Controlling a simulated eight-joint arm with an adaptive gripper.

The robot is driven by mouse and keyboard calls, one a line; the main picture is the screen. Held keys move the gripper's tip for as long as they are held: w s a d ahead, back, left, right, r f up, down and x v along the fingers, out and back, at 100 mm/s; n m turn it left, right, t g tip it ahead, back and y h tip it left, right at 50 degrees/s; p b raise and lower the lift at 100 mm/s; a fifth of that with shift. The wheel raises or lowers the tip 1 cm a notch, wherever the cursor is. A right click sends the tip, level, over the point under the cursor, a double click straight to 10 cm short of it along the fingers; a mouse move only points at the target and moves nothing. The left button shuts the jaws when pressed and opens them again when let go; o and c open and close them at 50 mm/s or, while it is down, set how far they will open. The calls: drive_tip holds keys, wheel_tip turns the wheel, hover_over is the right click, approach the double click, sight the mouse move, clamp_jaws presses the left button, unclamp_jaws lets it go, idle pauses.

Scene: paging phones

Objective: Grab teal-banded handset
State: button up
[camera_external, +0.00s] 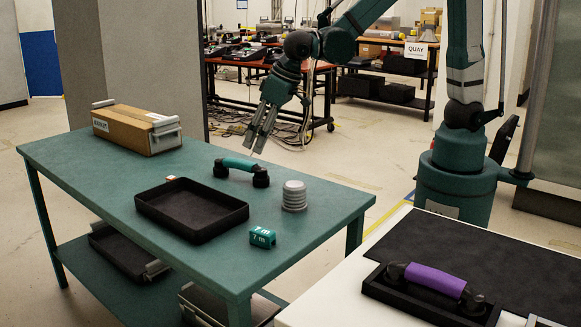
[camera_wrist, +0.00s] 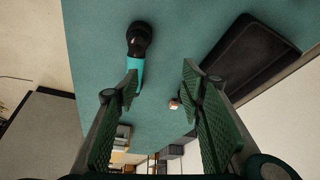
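The teal-banded handset (camera_external: 238,164) has black ends and lies on the teal table (camera_external: 85,165), near the edge closest to my arm. In the wrist view the handset (camera_wrist: 139,40) shows one black end, and its teal band is partly hidden behind the left finger. My gripper (camera_external: 256,146) points down, just above and to the right of the handset's middle in the external view. In the wrist view my gripper (camera_wrist: 159,85) is open, with nothing between its fingers. It appears apart from the handset.
A black tray (camera_external: 227,229), a grey ribbed cylinder (camera_external: 294,196) and a teal "7 m" block (camera_external: 262,237) stand near the handset. A cardboard-coloured box (camera_external: 137,128) stands at the far left. A purple-banded handset (camera_external: 435,279) lies in a black holder on the white table.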

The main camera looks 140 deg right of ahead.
sight(241, 161)
drive_tip(key=d+f, duration=0.1)
drive_tip(key=d, duration=0.1)
drive_tip(key=s+d+f+m, duration=0.1)
drive_tip(key=d, duration=0.2)
drive_tip(key=s+d+f+m+g, duration=0.1)
drive_tip(key=d+f, duration=0.1)
drive_tip(key=d, duration=0.1)
drive_tip(key=shift+s+d+f, duration=0.1)
drive_tip(key=shift+s, duration=0.1)
drive_tip(key=shift+x, duration=1.3)
drive_tip(key=shift+b+x, duration=1.15)
drive_tip(key=shift+x, duration=1.45)
drive_tip(key=shift+s+d, duration=0.1)
drive_tip(key=shift+f, duration=0.15)
